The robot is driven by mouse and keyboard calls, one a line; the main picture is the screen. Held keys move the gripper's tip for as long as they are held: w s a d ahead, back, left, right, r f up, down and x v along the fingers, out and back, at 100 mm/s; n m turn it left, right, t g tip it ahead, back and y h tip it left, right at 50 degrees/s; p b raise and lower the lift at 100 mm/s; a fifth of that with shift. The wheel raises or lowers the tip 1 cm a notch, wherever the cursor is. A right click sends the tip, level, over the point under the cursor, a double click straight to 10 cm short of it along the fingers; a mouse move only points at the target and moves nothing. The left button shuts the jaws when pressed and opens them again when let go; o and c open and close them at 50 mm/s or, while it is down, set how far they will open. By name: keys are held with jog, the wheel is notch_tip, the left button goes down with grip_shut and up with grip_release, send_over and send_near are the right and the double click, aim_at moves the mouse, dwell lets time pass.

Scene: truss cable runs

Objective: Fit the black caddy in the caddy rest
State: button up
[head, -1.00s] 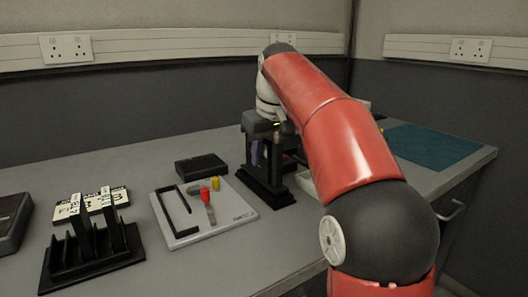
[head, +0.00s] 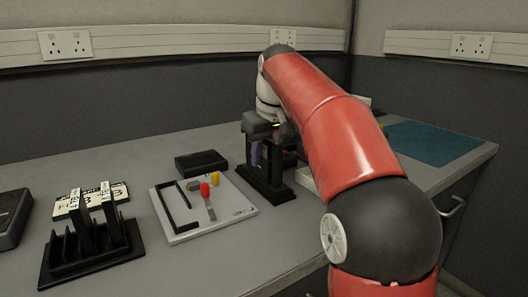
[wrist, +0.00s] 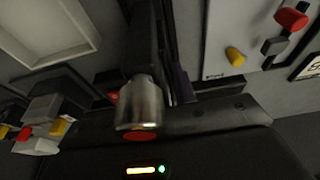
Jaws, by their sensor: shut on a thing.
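My gripper (head: 266,135) is above a black upright stand with a wide base plate (head: 266,192), which I take to be the caddy rest. It is shut on a dark thing among the uprights, seemingly the black caddy (head: 255,152), with a purple strip on it. The arm and gripper hide much of it, and I cannot tell whether it is seated or still clear of the rest. The wrist view shows a dark upright part with a purple strip (wrist: 182,85) beside a metal cylinder with a red end (wrist: 139,112), and a black plate edge (wrist: 230,110).
A white board (head: 232,208) with a black L-shaped bracket and red and yellow-handled items lies left of the stand. A black box (head: 202,164) is behind it. A black slotted rack (head: 88,262) and labelled cards stand farther left. A teal mat (head: 435,142) is at right.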

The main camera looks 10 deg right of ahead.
jog(key=shift+f, duration=0.3)
dwell(0.4)
jog(key=o, duration=1.4)
jog(key=shift+c, duration=0.2)
jog(key=shift+r, duration=0.1)
notch_tip(320, 180, up, 2)
jog(key=shift+r+p, duration=0.2)
jog(key=shift+p, duration=0.9)
jog(key=shift+r, duration=2.45)
jog(key=shift+s, duration=0.15)
